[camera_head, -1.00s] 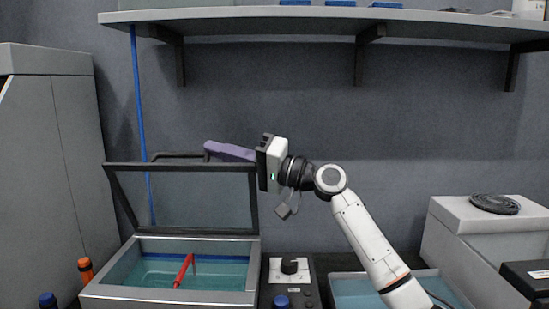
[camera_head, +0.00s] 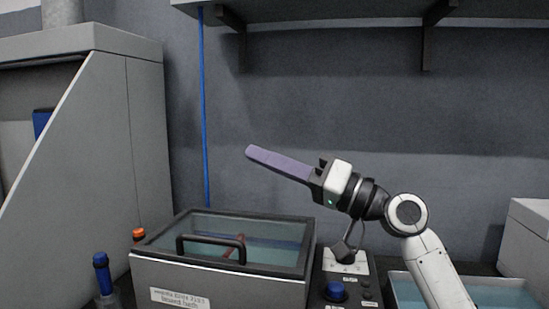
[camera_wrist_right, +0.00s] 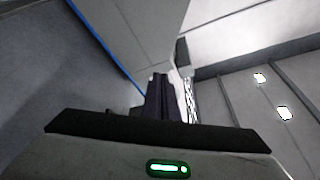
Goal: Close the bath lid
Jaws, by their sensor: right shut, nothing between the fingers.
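The bath (camera_head: 225,288) is a grey box at the lower left of the head view, with a label on its front. Its lid (camera_head: 285,232), a dark frame around a clear pane with a black handle (camera_head: 210,240), lies flat over the top. A red object shows through the pane. My right gripper (camera_head: 250,150), with long purple fingers, is shut and empty, raised above and behind the lid, apart from it. Its fingers (camera_wrist_right: 162,98) also show in the right wrist view. My left gripper is not in view.
A control box with a dial (camera_head: 345,255) and a blue knob (camera_head: 335,291) stands right of the bath. An open tray of liquid (camera_head: 510,283) is further right. A blue-capped bottle (camera_head: 102,272) stands left. A shelf (camera_head: 330,10) hangs above.

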